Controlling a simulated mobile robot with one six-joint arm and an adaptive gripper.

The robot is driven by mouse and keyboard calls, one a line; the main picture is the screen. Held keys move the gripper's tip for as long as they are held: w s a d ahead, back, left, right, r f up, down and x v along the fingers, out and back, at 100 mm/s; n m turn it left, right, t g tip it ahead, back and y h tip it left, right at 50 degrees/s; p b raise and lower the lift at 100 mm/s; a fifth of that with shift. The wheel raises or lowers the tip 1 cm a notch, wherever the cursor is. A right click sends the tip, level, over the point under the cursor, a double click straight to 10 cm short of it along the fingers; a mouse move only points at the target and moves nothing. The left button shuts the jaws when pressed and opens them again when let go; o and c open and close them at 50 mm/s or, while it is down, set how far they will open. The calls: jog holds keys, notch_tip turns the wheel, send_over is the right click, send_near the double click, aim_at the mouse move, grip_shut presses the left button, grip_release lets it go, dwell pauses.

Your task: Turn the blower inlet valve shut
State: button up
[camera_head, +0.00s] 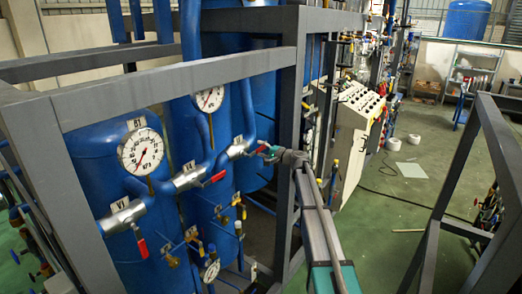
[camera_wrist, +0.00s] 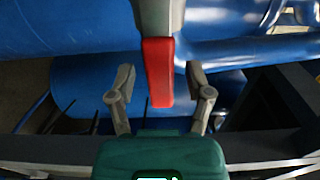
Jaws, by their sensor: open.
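My gripper (camera_wrist: 160,80) is open, with one finger on each side of the red end and visible gaps on both sides.
Grey frame bars (camera_head: 170,88) cross in front of several blue tanks (camera_head: 95,165). Other red-levered valves (camera_head: 140,245) and round gauges (camera_head: 141,150) sit to the left. A control panel (camera_head: 357,115) stands behind my arm. Green floor (camera_head: 400,215) is open at right, before another frame (camera_head: 490,150).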

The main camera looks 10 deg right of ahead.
grip_shut()
jog(key=shift+a, duration=0.1)
dwell(0.4)
